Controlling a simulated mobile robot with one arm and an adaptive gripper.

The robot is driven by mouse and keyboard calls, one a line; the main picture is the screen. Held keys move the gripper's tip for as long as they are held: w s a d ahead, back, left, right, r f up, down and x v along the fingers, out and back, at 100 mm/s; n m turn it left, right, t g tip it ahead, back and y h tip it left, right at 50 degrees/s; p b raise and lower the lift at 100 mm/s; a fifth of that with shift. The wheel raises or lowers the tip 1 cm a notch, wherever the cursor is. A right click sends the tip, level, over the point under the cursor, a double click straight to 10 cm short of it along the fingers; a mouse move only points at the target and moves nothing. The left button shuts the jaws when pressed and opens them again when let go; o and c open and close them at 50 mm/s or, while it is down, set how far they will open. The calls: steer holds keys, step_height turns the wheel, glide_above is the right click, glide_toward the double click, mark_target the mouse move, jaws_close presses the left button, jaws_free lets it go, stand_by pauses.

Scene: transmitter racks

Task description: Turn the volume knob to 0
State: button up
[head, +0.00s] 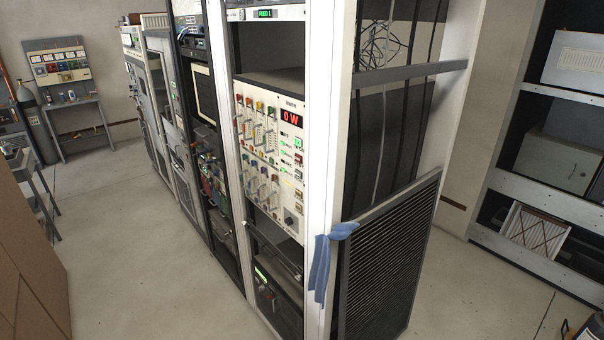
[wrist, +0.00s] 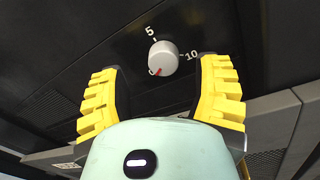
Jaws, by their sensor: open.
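The volume knob (wrist: 162,57) is a round, light grey knob on a dark panel in the wrist view. Printed marks 0, 5 and 10 stand around it. Its red pointer mark is at the lower left, at the 0. My gripper (wrist: 160,66) has yellow ribbed fingers, spread wide on the left and right of the knob. The fingers appear apart from the knob, and nothing is held between them. I cannot make out the knob or my gripper in the head view.
A rack (head: 318,170) with a white control panel (head: 270,160) stands mid-picture in the head view. A blue cloth (head: 322,262) hangs on its corner post. Shelves (head: 540,190) stand at the right. Open floor (head: 130,230) lies left of the racks. Vents flank the knob's panel.

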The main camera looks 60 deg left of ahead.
steer(key=shift+s+a+f, duration=0.15)
steer(key=shift+a+f, duration=0.15)
steer(key=shift+a, duration=0.05)
steer(key=s+a, duration=0.2)
steer(key=a, duration=1.2)
steer(key=a+r+n+t+h+p, duration=0.1)
steer(key=a+r+n+h, duration=0.3)
steer(key=a+n, duration=0.4)
steer(key=a+r+n+t+h+p, duration=0.2)
steer(key=a+r+n, duration=0.5)
steer(key=n, duration=0.6)
steer(key=shift+s+a+t+h+p, duration=0.3)
steer(key=shift+s+a+h+p, duration=0.2)
steer(key=shift+h, duration=0.9)
steer(key=shift+r+n, duration=0.1)
steer(key=shift+n, duration=0.2)
